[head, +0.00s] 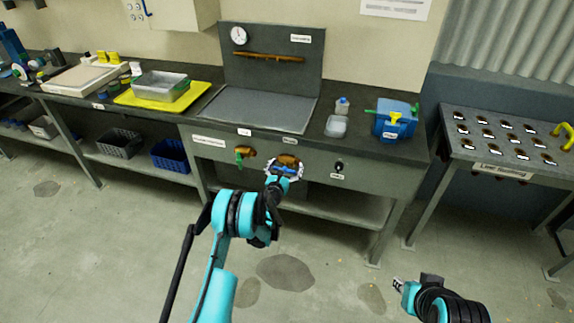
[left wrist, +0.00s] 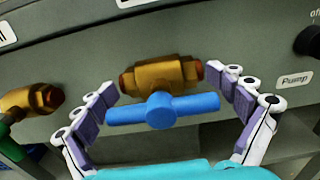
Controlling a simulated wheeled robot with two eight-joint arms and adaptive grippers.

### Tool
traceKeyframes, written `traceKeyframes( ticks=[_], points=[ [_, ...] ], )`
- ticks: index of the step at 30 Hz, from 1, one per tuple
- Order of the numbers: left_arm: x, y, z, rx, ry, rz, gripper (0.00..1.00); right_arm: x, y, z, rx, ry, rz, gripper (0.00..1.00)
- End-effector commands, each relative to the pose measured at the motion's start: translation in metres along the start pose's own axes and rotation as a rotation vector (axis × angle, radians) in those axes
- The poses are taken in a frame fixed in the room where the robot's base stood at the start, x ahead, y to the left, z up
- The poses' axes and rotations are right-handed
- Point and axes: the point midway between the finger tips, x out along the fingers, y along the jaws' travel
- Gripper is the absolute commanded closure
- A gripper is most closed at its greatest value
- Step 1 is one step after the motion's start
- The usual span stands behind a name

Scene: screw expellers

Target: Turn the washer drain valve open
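A brass valve (left wrist: 160,74) with a blue lever handle (left wrist: 162,110) is on the front panel of the bench. The lever lies crosswise, roughly along the brass body. My left gripper (head: 284,171) is in front of this valve. In the left wrist view my left gripper (left wrist: 168,88) is open, with a finger on each side of the valve and lever; contact cannot be told. A second brass valve (left wrist: 32,98) with a green handle (head: 239,159) is to the left. The valve labels are too small to read surely. My right gripper (head: 398,285) is low at the right, away from the bench.
A black knob (head: 339,166) with a label reading "Pump" in the wrist view is right of the blue-handled valve. A blue device (head: 396,120) and a small clear container (head: 337,126) stand on the bench top. A perforated table (head: 482,165) is at the right. The floor in front is clear.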

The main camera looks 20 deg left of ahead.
Motion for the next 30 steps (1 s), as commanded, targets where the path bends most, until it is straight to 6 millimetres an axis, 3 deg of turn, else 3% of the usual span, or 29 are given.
traceKeyframes(
  ticks=[11,22,30],
  points=[
    [-0.005,0.000,0.000,0.002,0.000,0.000,0.00,0.000,0.000,0.000,0.000,0.000,0.000,0.74],
    [-0.062,0.000,0.000,0.002,0.000,0.000,0.00,0.000,0.000,0.000,0.000,0.000,0.000,0.74],
    [-0.075,0.000,0.000,0.001,0.000,0.000,0.00,0.000,0.000,0.000,0.000,0.000,0.000,0.74]
  ],
)
